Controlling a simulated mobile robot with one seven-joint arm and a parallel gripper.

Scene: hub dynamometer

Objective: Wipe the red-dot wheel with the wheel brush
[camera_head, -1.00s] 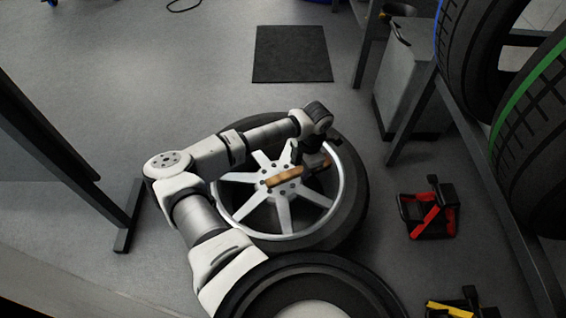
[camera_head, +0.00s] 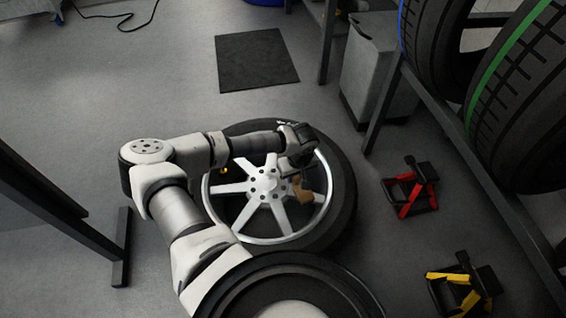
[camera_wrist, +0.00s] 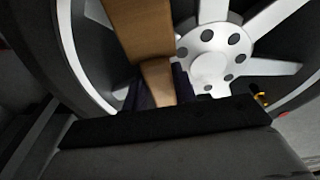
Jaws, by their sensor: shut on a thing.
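The wheel (camera_head: 262,232) lies flat on the floor, a black tyre around a silver spoked rim; its spokes and hub (camera_wrist: 207,62) show in the wrist view. A small red mark (camera_wrist: 283,114) shows at the rim's edge there. The wheel brush (camera_head: 303,191) has a tan wooden body, seen close in the wrist view (camera_wrist: 139,28). My gripper (camera_head: 299,168) is over the right part of the rim, shut on the brush; its dark fingers (camera_wrist: 154,92) flank the wood. The bristles are hidden, so I cannot tell whether they touch the wheel.
Red (camera_head: 411,190) and yellow (camera_head: 462,287) black-framed items lie on the floor at right. Upright tyres (camera_head: 515,95) stand in a rack at right. A grey bin (camera_head: 375,70) and a dark mat (camera_head: 256,60) are behind.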

